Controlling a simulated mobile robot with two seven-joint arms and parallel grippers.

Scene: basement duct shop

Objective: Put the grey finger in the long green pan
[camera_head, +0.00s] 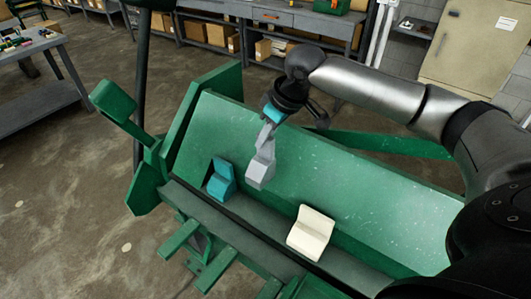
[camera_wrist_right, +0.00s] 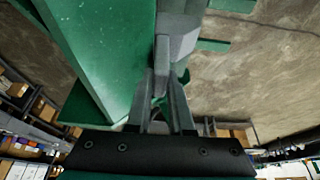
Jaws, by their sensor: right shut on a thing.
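The grey finger (camera_head: 261,168) hangs below my right gripper (camera_head: 267,135), in front of the sloping green panel. The right gripper is shut on its upper end. In the right wrist view the grey finger (camera_wrist_right: 178,38) shows at the top, past my gripper's fingertips (camera_wrist_right: 163,97). The long green sheet-metal body (camera_head: 340,190), which I take to be the pan, runs from upper left to lower right in the head view. The finger's lower end is near its dark ledge; I cannot tell whether it touches. My left gripper is not in view.
A teal finger (camera_head: 221,180) stands on the dark ledge left of the grey one, and a cream finger (camera_head: 311,232) sits to its right. Green arms jut out at the front and left. A workbench (camera_head: 30,43) stands at the far left; the floor between is clear.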

